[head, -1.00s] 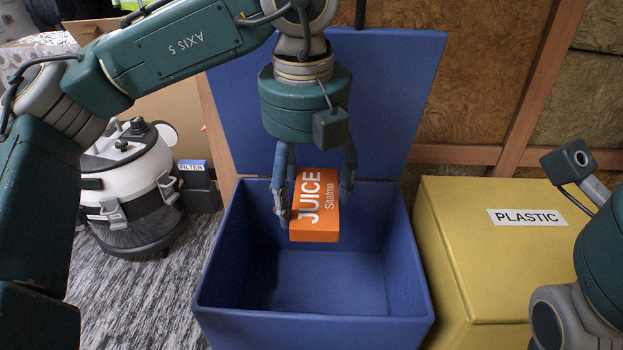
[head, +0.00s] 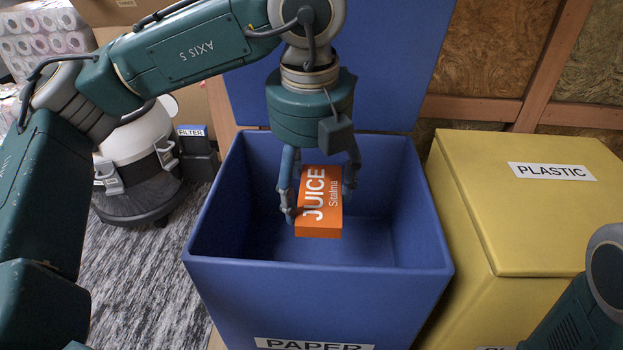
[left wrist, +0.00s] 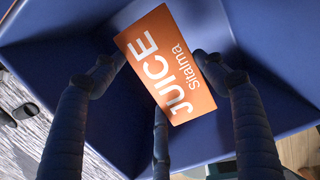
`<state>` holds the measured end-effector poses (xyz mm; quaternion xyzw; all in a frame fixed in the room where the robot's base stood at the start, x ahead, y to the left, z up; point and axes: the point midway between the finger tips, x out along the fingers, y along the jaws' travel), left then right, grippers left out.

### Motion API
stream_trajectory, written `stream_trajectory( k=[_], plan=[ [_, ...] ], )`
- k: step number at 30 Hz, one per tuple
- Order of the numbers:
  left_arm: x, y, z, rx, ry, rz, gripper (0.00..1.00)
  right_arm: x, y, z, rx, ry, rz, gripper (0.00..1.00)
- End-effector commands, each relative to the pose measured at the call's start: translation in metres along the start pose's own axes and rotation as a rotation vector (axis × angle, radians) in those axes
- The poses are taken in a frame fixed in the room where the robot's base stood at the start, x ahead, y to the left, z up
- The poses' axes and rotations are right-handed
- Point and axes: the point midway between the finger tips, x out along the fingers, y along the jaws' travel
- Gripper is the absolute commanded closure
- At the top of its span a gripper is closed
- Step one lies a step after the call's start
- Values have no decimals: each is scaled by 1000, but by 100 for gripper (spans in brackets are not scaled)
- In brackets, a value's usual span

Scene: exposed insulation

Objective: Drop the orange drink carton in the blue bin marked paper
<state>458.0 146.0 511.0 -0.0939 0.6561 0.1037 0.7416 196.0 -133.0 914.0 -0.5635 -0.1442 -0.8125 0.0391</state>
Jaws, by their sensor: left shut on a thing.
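The orange drink carton (head: 322,222), marked JUICE, is held by my left gripper (head: 319,199) over the open mouth of the blue bin (head: 320,300). The bin's front label reads PAPER, partly cut off by the picture's lower edge. The carton's lower end appears at about the level of the bin's opening; its exact depth is hard to tell. In the left wrist view the carton (left wrist: 165,62) sits tilted between the dark fingers, with blue bin walls (left wrist: 75,60) around it. My right gripper is out of view; only part of the right arm shows at lower right.
A closed yellow bin (head: 480,215) marked PLASTIC stands right beside the blue bin. The blue bin's raised lid (head: 400,70) stands behind its opening. A white and black vacuum cleaner (head: 135,165) and a box labelled FILTER (head: 193,140) stand at left.

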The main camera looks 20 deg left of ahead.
Motion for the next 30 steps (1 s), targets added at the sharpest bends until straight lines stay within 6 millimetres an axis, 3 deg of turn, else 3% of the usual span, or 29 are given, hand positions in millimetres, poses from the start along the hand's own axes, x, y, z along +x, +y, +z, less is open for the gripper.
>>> stream_trajectory(
  k=[1, 21, 28, 30],
  plan=[
    [14, 0, -2, 1, 2, 0, 46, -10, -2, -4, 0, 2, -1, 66],
    [114, 1, -14, 1, 1, 0, 46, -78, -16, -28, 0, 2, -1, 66],
    [145, 1, -18, 0, 1, 1, 46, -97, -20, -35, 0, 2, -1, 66],
    [148, 1, -18, 0, 3, 0, 46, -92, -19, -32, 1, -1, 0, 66]
  ],
)
